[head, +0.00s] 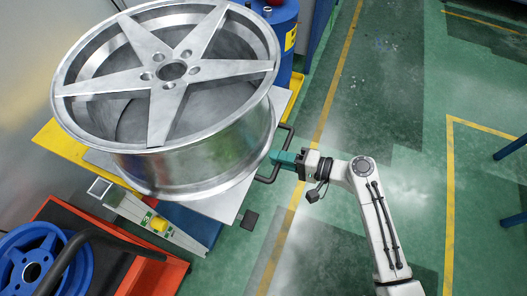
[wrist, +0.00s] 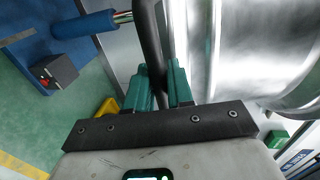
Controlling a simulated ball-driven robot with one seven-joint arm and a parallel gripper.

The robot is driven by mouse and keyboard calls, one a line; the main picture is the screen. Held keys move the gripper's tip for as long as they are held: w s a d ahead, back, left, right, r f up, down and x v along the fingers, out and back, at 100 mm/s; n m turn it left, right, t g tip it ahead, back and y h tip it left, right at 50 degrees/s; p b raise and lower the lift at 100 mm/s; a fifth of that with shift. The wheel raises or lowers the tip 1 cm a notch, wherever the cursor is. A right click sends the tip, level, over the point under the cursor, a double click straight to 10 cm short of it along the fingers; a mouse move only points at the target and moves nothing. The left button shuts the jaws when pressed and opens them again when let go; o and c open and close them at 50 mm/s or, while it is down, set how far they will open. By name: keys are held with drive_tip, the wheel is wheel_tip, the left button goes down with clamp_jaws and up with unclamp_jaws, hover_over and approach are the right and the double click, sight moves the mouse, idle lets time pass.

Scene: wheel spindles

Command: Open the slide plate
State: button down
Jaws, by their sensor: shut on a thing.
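The slide plate (head: 232,200) is a flat light-grey sheet under a large silver five-spoke wheel (head: 185,175). A black bar handle (head: 265,180) stands out from its right side. My gripper (head: 276,158), with green fingers, reaches the handle from the right and is shut on it. In the wrist view, the handle (wrist: 150,40) runs down between the green fingers (wrist: 158,85), and the silver wheel (wrist: 265,50) is close on the right. The wheel hides most of the plate.
A yellow-edged stand (head: 62,150) is under the plate. A blue wheel (head: 35,262) lies on a red-orange rack at lower left. A blue drum (head: 283,35) stands behind the big wheel. The green floor (head: 385,75) to the right is open.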

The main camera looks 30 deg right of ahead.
drive_tip(key=shift+f+v, duration=0.2)
drive_tip(key=shift+v, duration=0.7)
drive_tip(key=shift+f+v, duration=0.2)
drive_tip(key=shift+v, duration=0.7)
drive_tip(key=c, duration=1.2)
unclamp_jaws()
drive_tip(key=shift+o, duration=0.2)
drive_tip(key=b+v, duration=0.1)
drive_tip(key=v, duration=1)
drive_tip(key=shift+a+f, duration=0.1)
